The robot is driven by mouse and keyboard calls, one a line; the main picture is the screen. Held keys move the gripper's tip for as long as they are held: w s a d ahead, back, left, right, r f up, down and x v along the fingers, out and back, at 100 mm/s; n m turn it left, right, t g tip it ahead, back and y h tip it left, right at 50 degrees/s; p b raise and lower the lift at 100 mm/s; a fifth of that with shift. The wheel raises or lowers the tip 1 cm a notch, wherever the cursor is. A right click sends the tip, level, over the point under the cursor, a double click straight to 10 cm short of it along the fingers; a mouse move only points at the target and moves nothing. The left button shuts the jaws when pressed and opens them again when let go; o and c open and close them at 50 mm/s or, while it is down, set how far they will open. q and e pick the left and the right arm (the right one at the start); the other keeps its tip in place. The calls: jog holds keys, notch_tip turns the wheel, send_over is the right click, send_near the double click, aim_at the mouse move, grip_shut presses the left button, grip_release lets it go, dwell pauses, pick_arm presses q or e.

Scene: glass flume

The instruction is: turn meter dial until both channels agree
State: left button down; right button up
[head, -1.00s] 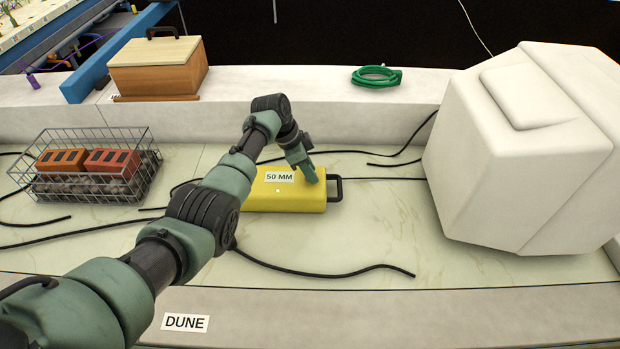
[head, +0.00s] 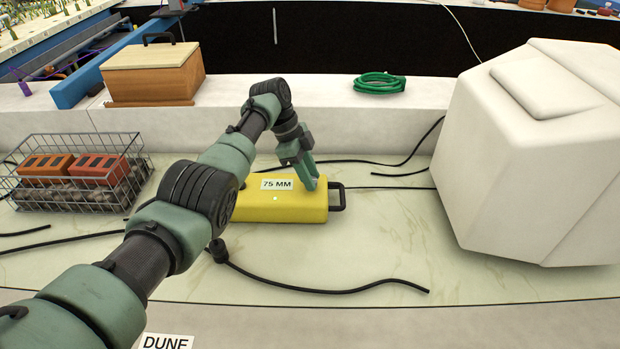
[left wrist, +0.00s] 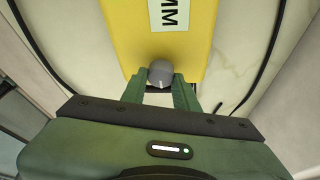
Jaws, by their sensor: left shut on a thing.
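The yellow meter (head: 282,209) lies on the pale marble-like surface at the middle of the head view. Its white label (head: 277,184) reads "75 MM", and a small light glows below the label. A black handle sticks out at its right end. In the left wrist view the meter (left wrist: 185,45) shows a grey round dial (left wrist: 160,72) with a pale pointer mark. My left gripper (head: 312,184) reaches down onto the meter's right end. In the wrist view its fingers (left wrist: 160,88) are shut on the dial, one on each side. My right gripper is out of view.
A large white faceted block (head: 540,150) stands to the right. A wire basket (head: 75,195) with orange bricks is at the left. A wooden box (head: 152,75) and a green coiled hose (head: 379,83) sit on the back ledge. Black cables (head: 330,290) cross the surface.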

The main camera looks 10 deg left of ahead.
pick_arm(q)
jog(key=c, duration=1.1)
grip_release()
jog(key=shift+o, duration=0.2)
jog(key=shift+a+r, duration=0.1)
jog(key=v, duration=0.7)
jog(key=shift+r+b, duration=0.3)
jog(key=shift+a, duration=0.1)
